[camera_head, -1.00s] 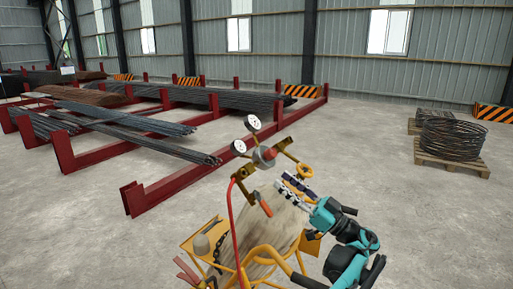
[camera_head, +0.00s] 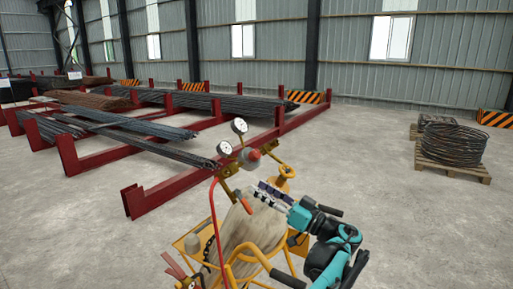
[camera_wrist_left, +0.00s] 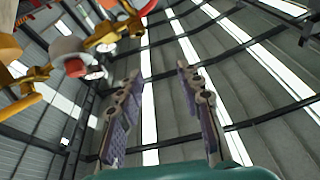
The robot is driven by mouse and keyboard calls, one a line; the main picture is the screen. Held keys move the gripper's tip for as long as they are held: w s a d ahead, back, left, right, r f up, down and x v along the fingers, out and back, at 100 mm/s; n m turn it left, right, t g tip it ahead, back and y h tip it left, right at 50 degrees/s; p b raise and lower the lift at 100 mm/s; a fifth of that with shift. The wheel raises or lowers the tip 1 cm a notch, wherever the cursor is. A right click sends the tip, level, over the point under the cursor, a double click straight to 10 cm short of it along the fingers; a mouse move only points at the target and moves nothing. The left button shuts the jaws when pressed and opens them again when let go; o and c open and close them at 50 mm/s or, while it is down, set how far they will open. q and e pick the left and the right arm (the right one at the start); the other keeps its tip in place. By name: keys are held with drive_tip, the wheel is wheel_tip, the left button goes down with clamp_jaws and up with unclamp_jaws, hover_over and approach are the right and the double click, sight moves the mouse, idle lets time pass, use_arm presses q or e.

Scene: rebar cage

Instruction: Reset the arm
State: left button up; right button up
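My left gripper (camera_head: 264,192) is at the end of a teal and black arm that shows at the lower right of the head view. Its two purple-grey fingers point left and up, near a gas cylinder's valve and gauges. In the left wrist view the left gripper (camera_wrist_left: 155,92) has its fingers well apart, with nothing between them but the roof behind. I cannot tell from the head view how large the gap to the valve is. My right gripper is in neither view.
A tan gas cylinder (camera_head: 240,232) stands in a yellow cart, with a red-and-grey regulator (camera_head: 249,159) and gauges on top. The regulator also shows in the left wrist view (camera_wrist_left: 70,52). Red racks (camera_head: 160,193) hold rebar. A wire coil (camera_head: 452,143) sits on a pallet at right.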

use_arm(q)
drive_tip(key=s+a+f+m+g+h, duration=0.2)
drive_tip(key=a+f+m+h, duration=0.15)
drive_tip(key=a, duration=0.95)
drive_tip(key=s+a+f+m+g+h, duration=0.3)
drive_tip(key=s+a+f+h, duration=0.2)
drive_tip(key=s+a+f, duration=0.4)
drive_tip(key=s+d+f+m+h, duration=0.2)
drive_tip(key=s+f+h, duration=0.7)
drive_tip(key=s+f, duration=0.6)
drive_tip(key=s, duration=0.4)
drive_tip(key=shift+t, duration=0.3)
drive_tip(key=shift+m, duration=0.25)
